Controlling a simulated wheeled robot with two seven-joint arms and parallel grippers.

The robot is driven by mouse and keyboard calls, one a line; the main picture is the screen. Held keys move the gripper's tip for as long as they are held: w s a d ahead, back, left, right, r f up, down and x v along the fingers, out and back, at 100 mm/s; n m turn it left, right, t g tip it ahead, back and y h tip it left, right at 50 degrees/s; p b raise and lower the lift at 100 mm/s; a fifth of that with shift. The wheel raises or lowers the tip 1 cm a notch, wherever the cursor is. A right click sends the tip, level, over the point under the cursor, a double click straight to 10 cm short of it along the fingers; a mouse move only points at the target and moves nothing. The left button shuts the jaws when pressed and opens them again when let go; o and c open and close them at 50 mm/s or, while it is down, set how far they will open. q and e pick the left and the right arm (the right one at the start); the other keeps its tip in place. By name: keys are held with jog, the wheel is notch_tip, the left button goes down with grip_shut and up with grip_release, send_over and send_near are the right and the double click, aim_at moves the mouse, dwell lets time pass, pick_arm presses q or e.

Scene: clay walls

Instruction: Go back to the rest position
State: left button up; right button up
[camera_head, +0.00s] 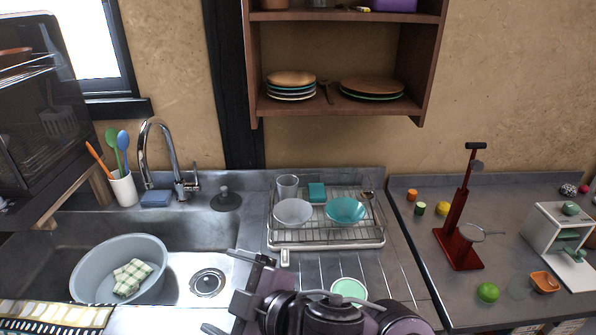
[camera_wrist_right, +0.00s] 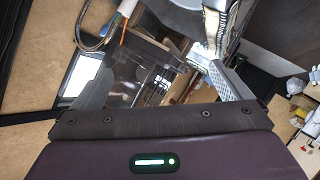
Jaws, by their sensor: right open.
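My right gripper (camera_head: 222,291) is at the bottom centre of the head view, pointing left over the front of the sink. Its two fingers are spread apart with nothing between them. In the right wrist view the gripper (camera_wrist_right: 158,85) also shows its fingers apart and empty, with the room tilted behind them. My right arm's dark links lie to the right of the gripper, partly in front of a pale green round dish (camera_head: 349,290). My left gripper is not in view.
A grey basin (camera_head: 85,275) with a checked cloth (camera_head: 133,276) stands in the sink on the left. A dish rack (camera_head: 325,237) holds bowls behind my arm. A red stand (camera_head: 460,240) and a green ball (camera_head: 488,292) are on the right counter. A shelf (camera_head: 345,106) hangs above.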

jog(key=w+d+f+m+t+h, duration=0.1)
jog(key=d+f+m+h, duration=0.35)
jog(key=d, duration=0.35)
jog(key=w+d+f+m+h, duration=0.2)
jog(key=d+f+m+h, duration=0.15)
jog(key=d+m, duration=0.35)
jog(key=s+d+f+m+g+h, duration=0.2)
jog(key=s+d+f+m+g, duration=0.1)
jog(key=s+d+f, duration=0.4)
jog(key=s+d+f+m+g+h, duration=0.1)
jog(key=s+d+f+m+g, duration=0.15)
jog(key=s+d+f, duration=0.4)
notch_tip(320, 180, down, 27)
jog(key=d+g, duration=0.1)
jog(key=d, duration=0.1)
jog(key=s+d+f+n+g, duration=0.1)
jog(key=s+d+f, duration=0.2)
jog(key=s+f, duration=1.5)
jog(key=shift+s+f, duration=0.15)
jog(key=shift+s, duration=0.5)
jog(key=shift+d+g, duration=0.1)
jog(key=shift+g, duration=0.15)
